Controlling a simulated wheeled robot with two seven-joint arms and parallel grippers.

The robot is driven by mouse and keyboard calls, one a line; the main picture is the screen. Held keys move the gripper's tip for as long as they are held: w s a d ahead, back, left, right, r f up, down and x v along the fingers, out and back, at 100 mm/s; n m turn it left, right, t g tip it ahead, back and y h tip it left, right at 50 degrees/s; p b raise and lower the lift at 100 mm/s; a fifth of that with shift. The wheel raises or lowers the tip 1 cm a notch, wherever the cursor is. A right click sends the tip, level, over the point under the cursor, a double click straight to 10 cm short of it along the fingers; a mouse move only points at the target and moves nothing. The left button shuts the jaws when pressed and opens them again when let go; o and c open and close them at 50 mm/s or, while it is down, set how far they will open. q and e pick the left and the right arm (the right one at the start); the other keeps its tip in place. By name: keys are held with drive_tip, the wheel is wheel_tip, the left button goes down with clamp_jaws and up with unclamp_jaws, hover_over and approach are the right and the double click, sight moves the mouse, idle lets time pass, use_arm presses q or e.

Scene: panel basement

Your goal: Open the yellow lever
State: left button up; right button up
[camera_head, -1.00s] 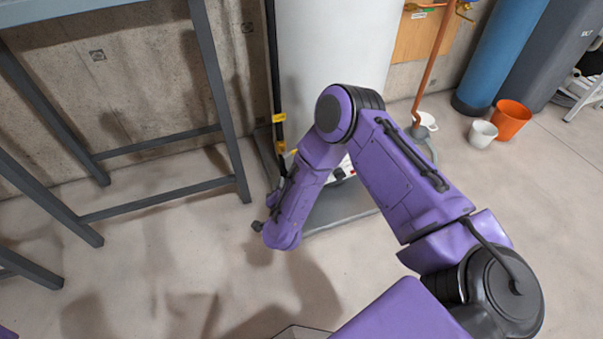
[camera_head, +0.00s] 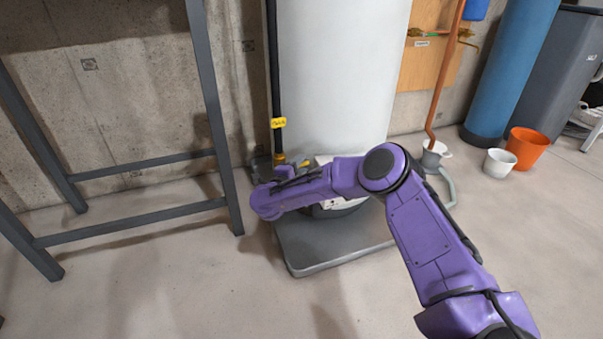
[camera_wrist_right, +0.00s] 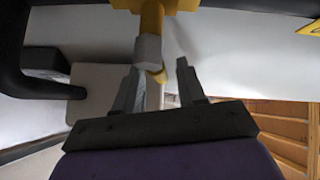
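The yellow valve (camera_head: 280,157) is on the black pipe beside the white tank in the head view, just above my right forearm. A small yellow piece (camera_head: 304,163), perhaps its lever, shows to its right. In the right wrist view the yellow valve body (camera_wrist_right: 153,18) is at the top, with a grey fitting (camera_wrist_right: 148,50) below it. A yellow end (camera_wrist_right: 157,76), likely the lever, lies between the fingers in that picture; I see no clear grip. My right gripper (camera_wrist_right: 158,86) is open, its left finger close to the fitting. My forearm partly hides it in the head view. My left gripper is out of view.
The white tank (camera_head: 340,70) stands on a grey base (camera_head: 330,258) behind my right arm. A grey metal frame (camera_head: 213,110) stands left of the pipe. White and orange buckets (camera_head: 527,148) stand right. The floor in front is clear.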

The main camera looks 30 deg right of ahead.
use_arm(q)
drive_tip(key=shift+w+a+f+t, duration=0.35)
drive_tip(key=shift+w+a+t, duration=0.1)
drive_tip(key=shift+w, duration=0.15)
use_arm(e)
drive_tip(key=shift+w+d, duration=0.35)
drive_tip(key=shift+d, duration=0.25)
drive_tip(key=shift+c, duration=0.3)
clamp_jaws()
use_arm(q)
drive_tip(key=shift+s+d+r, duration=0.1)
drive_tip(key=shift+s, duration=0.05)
